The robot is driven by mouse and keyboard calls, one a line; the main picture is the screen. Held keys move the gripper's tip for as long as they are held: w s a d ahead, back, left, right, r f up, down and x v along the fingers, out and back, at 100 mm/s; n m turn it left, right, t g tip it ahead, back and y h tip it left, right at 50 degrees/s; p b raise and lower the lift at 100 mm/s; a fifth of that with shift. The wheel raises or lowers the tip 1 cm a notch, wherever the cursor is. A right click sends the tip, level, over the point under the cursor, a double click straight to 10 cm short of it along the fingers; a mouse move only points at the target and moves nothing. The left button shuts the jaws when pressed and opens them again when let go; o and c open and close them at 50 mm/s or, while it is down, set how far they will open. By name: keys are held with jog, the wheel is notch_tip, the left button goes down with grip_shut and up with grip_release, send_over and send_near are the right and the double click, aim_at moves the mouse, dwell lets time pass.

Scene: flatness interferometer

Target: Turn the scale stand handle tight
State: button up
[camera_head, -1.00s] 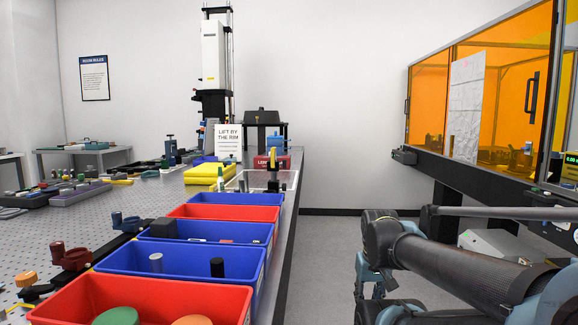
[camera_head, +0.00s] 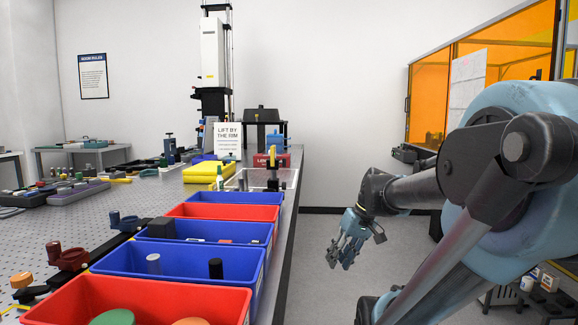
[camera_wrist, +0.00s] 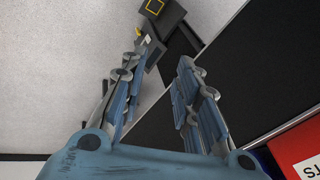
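No scale stand handle can be made out for certain. A tall white and black column stand (camera_head: 212,60) rises at the far end of the bench. A small upright with a yellow top (camera_head: 272,158) and dark base stands at the bench's far right; I cannot tell whether it is the scale stand. My blue gripper (camera_head: 337,258) hangs off the bench's right side, over the floor, apart from both. In the wrist view its two fingers (camera_wrist: 164,58) are spread with nothing between them. A black part with a yellow square outline (camera_wrist: 127,6) shows beyond the left finger.
Red and blue bins (camera_head: 165,285) line the bench's right edge. A red box with white lettering (camera_head: 290,155) and a sign (camera_head: 227,138) stand behind them. An orange-panelled enclosure (camera_head: 485,85) is at right. Floor between is clear.

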jog(key=w+a+r+n+y, duration=0.2)
jog(key=w+a+r+y, duration=0.1)
jog(key=w+r, duration=0.35)
jog(key=n+y, duration=1.1)
jog(key=n, duration=0.1)
send_near(283, 163)
jog(key=w+a, duration=0.1)
jog(key=a, duration=0.7)
jog(key=shift+r+g, duration=0.3)
jog(key=shift+r, duration=0.05)
jog(key=shift+w, duration=0.15)
jog(key=shift+d, duration=0.1)
grip_shut()
